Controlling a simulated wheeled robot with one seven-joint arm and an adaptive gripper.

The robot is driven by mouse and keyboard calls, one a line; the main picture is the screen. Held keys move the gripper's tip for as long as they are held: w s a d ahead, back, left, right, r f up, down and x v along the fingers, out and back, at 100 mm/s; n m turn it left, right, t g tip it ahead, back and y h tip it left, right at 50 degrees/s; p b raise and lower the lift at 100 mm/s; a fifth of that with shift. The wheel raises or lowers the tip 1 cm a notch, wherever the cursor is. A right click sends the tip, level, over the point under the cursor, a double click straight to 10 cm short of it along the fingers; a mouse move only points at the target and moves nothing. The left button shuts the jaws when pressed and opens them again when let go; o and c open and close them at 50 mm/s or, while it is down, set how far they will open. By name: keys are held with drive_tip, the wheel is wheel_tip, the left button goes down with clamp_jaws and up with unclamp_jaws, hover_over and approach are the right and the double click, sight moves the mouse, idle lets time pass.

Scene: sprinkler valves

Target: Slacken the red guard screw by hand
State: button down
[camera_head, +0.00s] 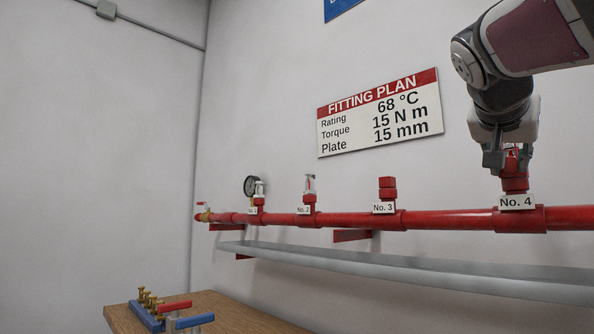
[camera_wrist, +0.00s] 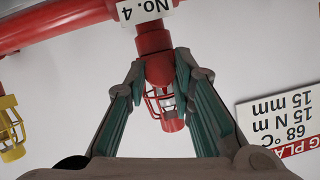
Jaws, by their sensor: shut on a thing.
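My gripper (camera_head: 509,158) is at the No. 4 outlet on the right of the red pipe, pointing down from above. In the wrist view its two fingers (camera_wrist: 165,75) stand on either side of a red guard cage (camera_wrist: 160,100) and close on its collar, next to the red fitting (camera_wrist: 153,42). The cage has thin red bars with a pale part inside and a red end piece (camera_wrist: 173,125), which may be the guard screw. In the head view the fingers partly hide the red cage (camera_head: 524,155). The No. 4 label (camera_head: 517,202) hangs below it.
The red pipe (camera_head: 450,219) runs along the wall above a grey trough (camera_head: 380,273). Outlets No. 1, No. 2 (camera_head: 309,188) and No. 3 (camera_head: 387,189) stand to the left. A wooden table (camera_head: 235,322) holds tools and brass parts. A yellow cage (camera_wrist: 10,130) shows in the wrist view.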

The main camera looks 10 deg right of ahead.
drive_tip(key=n+p, duration=0.1)
drive_tip(key=n+g+h+p, duration=0.1)
drive_tip(key=shift+w+a+r+n+g, duration=0.1)
drive_tip(key=shift+w+a+n+g, duration=0.05)
drive_tip(key=shift+n+g, duration=0.2)
drive_tip(key=n+g+h, duration=0.1)
drive_tip(key=n, duration=0.2)
drive_tip(key=n+g+h+p, duration=0.1)
drive_tip(key=n+h, duration=0.1)
drive_tip(key=n+g+h, duration=0.1)
drive_tip(key=n, duration=0.2)
drive_tip(key=shift+w+a+f+n+h, duration=0.2)
drive_tip(key=shift+w+f+n+h, duration=0.05)
drive_tip(key=shift+f+n+h, duration=0.1)
idle(0.5)
drive_tip(key=c, duration=1.4)
unclamp_jaws()
drive_tip(key=shift+o, duration=0.2)
